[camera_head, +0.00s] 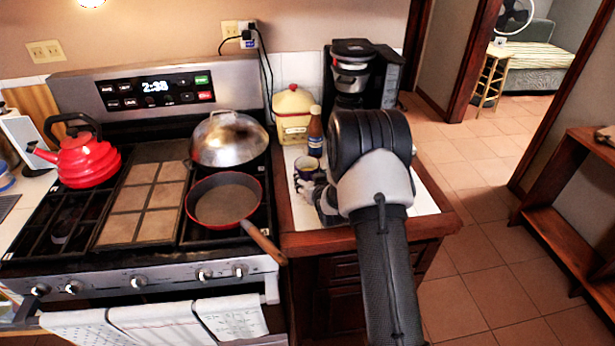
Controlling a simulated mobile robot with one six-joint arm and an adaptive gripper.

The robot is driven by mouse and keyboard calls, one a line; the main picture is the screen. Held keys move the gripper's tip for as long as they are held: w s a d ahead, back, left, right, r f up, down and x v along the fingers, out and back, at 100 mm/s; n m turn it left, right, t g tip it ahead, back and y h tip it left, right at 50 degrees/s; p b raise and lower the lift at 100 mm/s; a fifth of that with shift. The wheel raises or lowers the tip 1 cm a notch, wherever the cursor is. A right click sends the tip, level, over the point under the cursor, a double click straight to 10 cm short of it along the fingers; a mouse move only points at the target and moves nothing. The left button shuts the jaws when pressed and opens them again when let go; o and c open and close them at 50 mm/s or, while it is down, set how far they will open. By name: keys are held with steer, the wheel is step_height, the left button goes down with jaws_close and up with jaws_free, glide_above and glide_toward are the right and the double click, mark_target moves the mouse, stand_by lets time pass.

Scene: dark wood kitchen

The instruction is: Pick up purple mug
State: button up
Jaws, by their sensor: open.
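A small mug (307,164) stands on the white counter top (428,205) to the right of the stove. Its outside looks dark purplish and its inside yellowish. My gripper (304,184) is at the near side of the mug, low over the counter. The gripper is open, and part of it is hidden behind my wrist and arm. I cannot tell whether the fingers touch the mug or reach around it.
A brown bottle (315,133) stands just behind the mug, with a cream canister (292,115) and a black coffee maker (352,72) farther back. A red-rimmed pan (224,201) sits on the stove, its handle (264,243) reaching toward the counter.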

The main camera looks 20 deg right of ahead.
steer(key=shift+c, duration=0.3)
steer(key=c, duration=0.9)
steer(key=shift+c, duration=0.3)
steer(key=shift+r, duration=0.2)
